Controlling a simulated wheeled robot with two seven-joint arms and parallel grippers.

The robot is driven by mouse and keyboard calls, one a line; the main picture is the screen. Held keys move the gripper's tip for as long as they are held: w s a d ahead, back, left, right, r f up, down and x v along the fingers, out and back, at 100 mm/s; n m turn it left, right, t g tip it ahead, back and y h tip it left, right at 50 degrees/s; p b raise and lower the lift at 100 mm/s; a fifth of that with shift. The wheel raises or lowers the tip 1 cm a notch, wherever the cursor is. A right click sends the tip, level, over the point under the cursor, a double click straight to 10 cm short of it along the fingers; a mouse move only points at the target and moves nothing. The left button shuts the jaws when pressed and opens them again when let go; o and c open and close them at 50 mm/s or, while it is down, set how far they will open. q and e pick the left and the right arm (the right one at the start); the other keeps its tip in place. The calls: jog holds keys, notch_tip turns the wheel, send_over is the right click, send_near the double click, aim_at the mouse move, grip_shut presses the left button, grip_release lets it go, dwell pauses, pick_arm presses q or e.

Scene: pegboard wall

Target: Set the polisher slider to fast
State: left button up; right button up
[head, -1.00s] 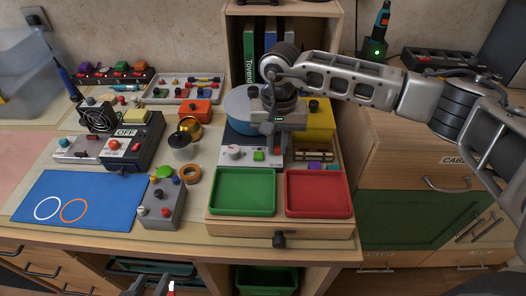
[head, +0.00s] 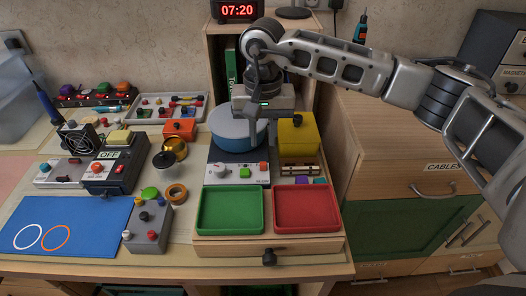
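The polisher (head: 209,174) stands at the middle back of the bench, with a large blue disc (head: 236,131) on top. My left gripper is out of view.
A green tray (head: 229,231) and a red tray (head: 307,228) lie in front of the polisher. A yellow box (head: 298,142) stands close on its right.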

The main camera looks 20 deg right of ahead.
notch_tip(320, 180, up, 9)
jog(key=shift+r, duration=0.15)
dwell(0.5)
